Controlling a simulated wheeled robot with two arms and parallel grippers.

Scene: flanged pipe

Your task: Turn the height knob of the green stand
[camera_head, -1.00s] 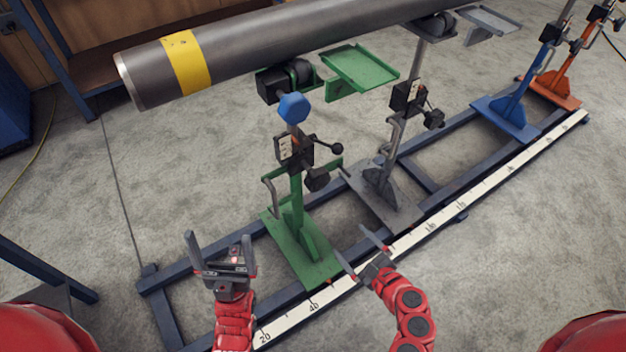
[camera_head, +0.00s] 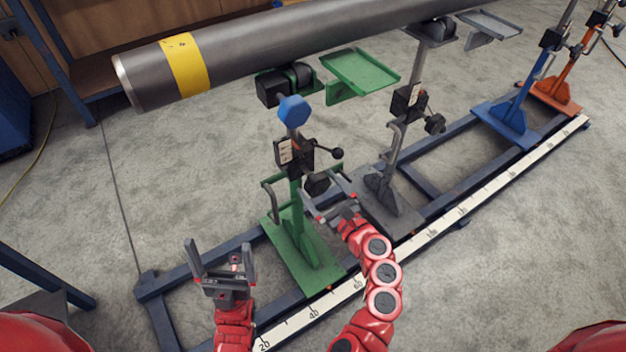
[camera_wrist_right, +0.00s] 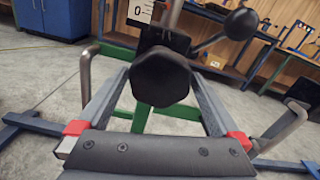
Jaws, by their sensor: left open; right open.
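The green stand (camera_head: 300,245) stands on the rail frame, with a blue hexagonal knob (camera_head: 293,110) at its top and a black box with a scale label on its post. A black knob (camera_head: 317,184) sits low on that box, and a lever with a black ball (camera_head: 337,153) sticks out to the right. In the right wrist view the black knob (camera_wrist_right: 160,77) shows between the open fingers, apart from both. My right gripper (camera_head: 335,203) is open just below and right of the knob. My left gripper (camera_head: 221,262) is open and empty, left of the green base.
A grey pipe with a yellow band (camera_head: 187,63) lies across the stands above. A grey stand (camera_head: 390,190) is close on the right, with blue (camera_head: 515,115) and orange (camera_head: 550,92) stands beyond. A white ruler (camera_head: 400,255) runs along the rail.

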